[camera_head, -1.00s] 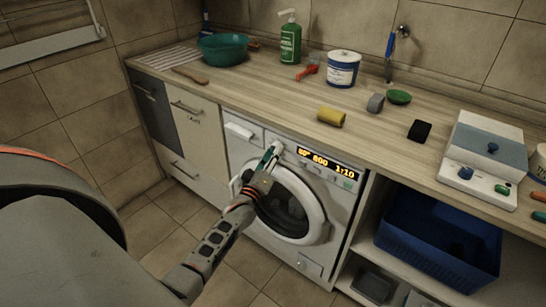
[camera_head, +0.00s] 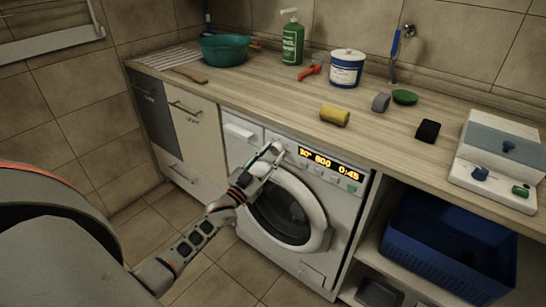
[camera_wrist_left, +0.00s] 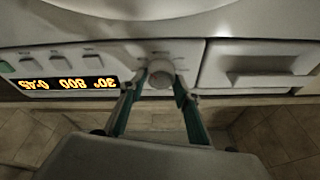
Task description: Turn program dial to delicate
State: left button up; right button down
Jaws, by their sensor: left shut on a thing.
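The white washing machine (camera_head: 286,262) stands under the counter. Its lit display (camera_head: 328,163) reads 30°, 800 and 0:45; it also shows upside down in the left wrist view (camera_wrist_left: 68,84). My left gripper (camera_head: 270,153) reaches the panel left of the display. In the left wrist view its two fingers (camera_wrist_left: 160,84) are shut on the round program dial (camera_wrist_left: 160,72), one on each side. The dial is mostly hidden by the fingers in the head view. No dial labels are legible. My right gripper is in neither view.
The wooden counter (camera_head: 275,98) holds a teal bowl (camera_head: 223,50), a green bottle (camera_head: 292,42), a tub (camera_head: 346,68), a yellow roll (camera_head: 334,115) and a white device (camera_head: 498,165). A blue crate (camera_head: 450,245) sits on the shelf to the right. The machine's door is closed.

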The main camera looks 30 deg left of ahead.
pick_arm(q)
jog(key=m+h, duration=0.1)
jog(key=m, duration=0.1)
jog(key=shift+a+f+m, duration=0.1)
jog(key=shift+f+m, duration=0.05)
jog(key=shift+m, duration=0.15)
jog(key=m+h+b, duration=0.1)
jog(key=m, duration=0.2)
jog(key=shift+m+g+h, duration=0.3)
jog(key=shift+a+r+m+g+h, duration=0.1)
jog(key=shift+m+g+h, duration=0.2)
jog(key=shift+m, duration=0.9)
jog(key=shift+r+m+g+h, duration=0.1)
jog(key=shift+m+g+h, duration=0.15)
jog(key=shift+m, duration=0.95)
jog(key=shift+h, duration=0.25)
jog(key=o, duration=1.1)
jog(key=v, duration=1.2)
